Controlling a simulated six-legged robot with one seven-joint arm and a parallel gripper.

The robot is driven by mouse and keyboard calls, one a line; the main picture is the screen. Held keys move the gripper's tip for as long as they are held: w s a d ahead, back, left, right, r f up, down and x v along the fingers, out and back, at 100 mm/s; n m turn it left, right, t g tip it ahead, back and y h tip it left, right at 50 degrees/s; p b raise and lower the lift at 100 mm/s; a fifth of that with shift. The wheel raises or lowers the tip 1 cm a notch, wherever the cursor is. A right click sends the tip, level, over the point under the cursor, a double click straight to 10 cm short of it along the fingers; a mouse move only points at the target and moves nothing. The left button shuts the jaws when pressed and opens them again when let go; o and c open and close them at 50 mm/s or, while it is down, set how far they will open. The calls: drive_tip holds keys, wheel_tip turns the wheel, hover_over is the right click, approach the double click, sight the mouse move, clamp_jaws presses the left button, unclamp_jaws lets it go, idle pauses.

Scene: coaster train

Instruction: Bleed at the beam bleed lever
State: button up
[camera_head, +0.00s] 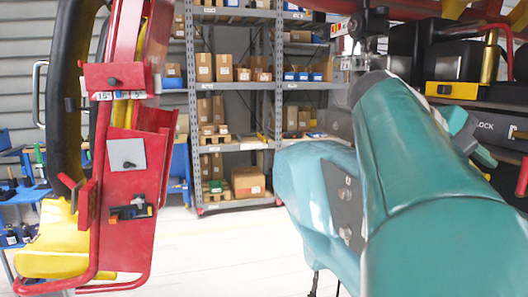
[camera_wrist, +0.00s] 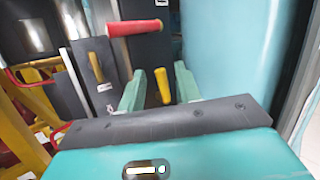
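In the wrist view, my gripper (camera_wrist: 160,76) is open, its two pale green fingers apart. A yellow handle (camera_wrist: 164,88) shows between the fingers; I cannot tell whether either finger touches it. A red grip (camera_wrist: 136,28) sticks out across a dark panel (camera_wrist: 148,52) just above the fingertips. A second yellow handle (camera_wrist: 95,67) stands on a dark plate to the left. No label tells which of these is the beam bleed lever.
Dark equipment with a yellow part (camera_head: 452,89), a red bar (camera_head: 465,31) and "LOCK" lettering stands at the right. A red frame (camera_head: 127,170) with a black padded restraint (camera_head: 62,90) stands at the left. Shelving with boxes (camera_head: 247,181) is behind. The floor between is clear.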

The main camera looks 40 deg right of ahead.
drive_tip(key=shift+c, duration=0.4)
clamp_jaws()
drive_tip(key=shift+s+f+m+t, duration=0.1)
drive_tip(key=shift+f+m+t, duration=0.1)
drive_tip(key=shift+m+t, duration=0.25)
drive_tip(key=shift+o, duration=0.4)
unclamp_jaws()
drive_tip(key=shift+a, duration=0.1)
drive_tip(key=v, duration=1.3)
drive_tip(key=shift+a+r, duration=0.15)
drive_tip(key=shift+a, duration=0.15)
